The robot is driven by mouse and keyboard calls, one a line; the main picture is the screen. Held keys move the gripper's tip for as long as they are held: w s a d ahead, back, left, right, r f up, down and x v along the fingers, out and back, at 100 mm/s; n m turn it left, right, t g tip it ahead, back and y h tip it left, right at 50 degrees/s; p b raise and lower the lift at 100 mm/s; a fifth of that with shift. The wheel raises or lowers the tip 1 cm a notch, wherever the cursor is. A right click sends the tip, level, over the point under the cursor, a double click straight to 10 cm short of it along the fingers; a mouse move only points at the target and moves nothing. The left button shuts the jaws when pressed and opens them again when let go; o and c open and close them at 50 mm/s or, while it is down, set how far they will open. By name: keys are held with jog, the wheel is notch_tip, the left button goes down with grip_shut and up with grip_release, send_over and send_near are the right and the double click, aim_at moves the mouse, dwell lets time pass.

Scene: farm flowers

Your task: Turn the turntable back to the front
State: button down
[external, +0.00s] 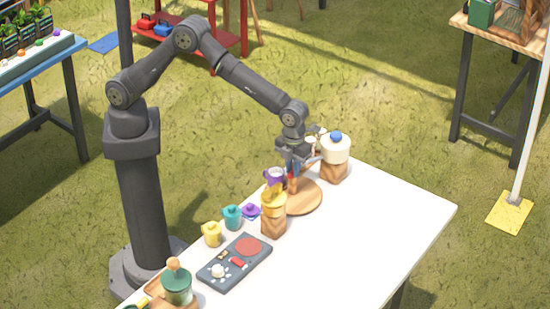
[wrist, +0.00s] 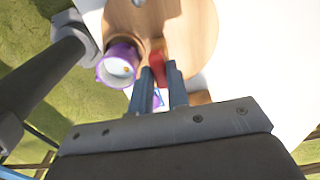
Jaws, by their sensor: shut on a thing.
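The turntable (external: 309,199) is a round wooden disc near the far edge of the white table. It fills the top middle of the wrist view (wrist: 196,30). My gripper (external: 292,182) points down over it with its blue fingers shut on a small red handle (wrist: 157,62) at the disc. The handle is mostly hidden between the fingers. A purple cup (wrist: 120,62) with a pale inside is just left of the fingers in the wrist view, at the disc's edge. It shows in the external view (external: 275,175) behind a yellow-topped wooden stand.
The yellow-topped stand (external: 273,222) is close in front of the turntable. A cream-topped stand with a blue knob (external: 335,150) is just behind it. Small teal (external: 232,217) and yellow (external: 212,233) pots and a dark panel (external: 235,262) lie nearer. The table's right side is clear.

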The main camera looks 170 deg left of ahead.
jog(key=c, duration=1.4)
grip_release()
jog(key=shift+r, duration=0.1)
notch_tip(320, 180, up, 17)
jog(key=shift+r, duration=0.15)
notch_tip(320, 180, down, 18)
jog(key=shift+r, duration=0.25)
